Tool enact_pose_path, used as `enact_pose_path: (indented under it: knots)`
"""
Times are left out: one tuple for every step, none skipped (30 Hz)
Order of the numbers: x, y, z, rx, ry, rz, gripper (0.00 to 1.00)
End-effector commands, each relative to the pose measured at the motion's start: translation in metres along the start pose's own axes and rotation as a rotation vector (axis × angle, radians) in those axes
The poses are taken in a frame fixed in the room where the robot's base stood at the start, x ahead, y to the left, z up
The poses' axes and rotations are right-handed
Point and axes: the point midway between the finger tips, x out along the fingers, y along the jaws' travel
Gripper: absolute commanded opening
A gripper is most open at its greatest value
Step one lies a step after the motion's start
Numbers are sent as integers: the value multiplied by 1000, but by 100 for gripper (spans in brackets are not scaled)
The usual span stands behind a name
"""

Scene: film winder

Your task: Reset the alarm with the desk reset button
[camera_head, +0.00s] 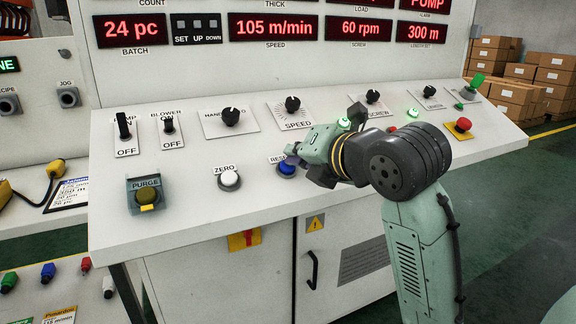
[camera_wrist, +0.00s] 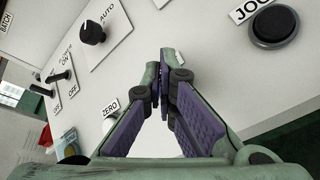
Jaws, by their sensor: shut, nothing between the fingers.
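The blue reset button (camera_head: 287,169) sits on the sloped white desk panel (camera_head: 190,235), beside a label partly hidden by my gripper, reading "RES". My gripper (camera_head: 296,153) is at the button's right and upper edge in the head view; I cannot tell whether it touches. In the wrist view my gripper (camera_wrist: 166,62) is shut, its fingertips together and empty. The blue button does not show in the wrist view.
The white ZERO button (camera_head: 229,179) is left of the blue one, with the guarded yellow PURGE button (camera_head: 147,196) further left. Several black knobs line the panel behind. A red button (camera_head: 463,125) sits at the right. The JOG button (camera_wrist: 272,25) shows in the wrist view.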

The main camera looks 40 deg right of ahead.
Motion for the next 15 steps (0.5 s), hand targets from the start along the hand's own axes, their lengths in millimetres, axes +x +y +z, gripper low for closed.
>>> enact_pose_path:
  knots:
    - [1,-1,-1,0,0,0,0]
    - [1,-1,-1,0,0,0,0]
    - [1,-1,-1,0,0,0,0]
    - [2,-1,-1,0,0,0,0]
    - [2,-2,-2,0,0,0,0]
    - [2,-2,-2,0,1,0,0]
    - [2,-2,-2,0,1,0,0]
    - [3,-2,-2,0,1,0,0]
    - [3,-2,-3,0,1,0,0]
    - [3,-2,-3,0,1,0,0]
    - [4,-3,-3,0,1,0,0]
    - [4,-3,-3,0,1,0,0]
    - [4,-3,-4,0,1,0,0]
    - [5,-3,-4,0,1,0,0]
    - [5,-4,-4,0,1,0,0]
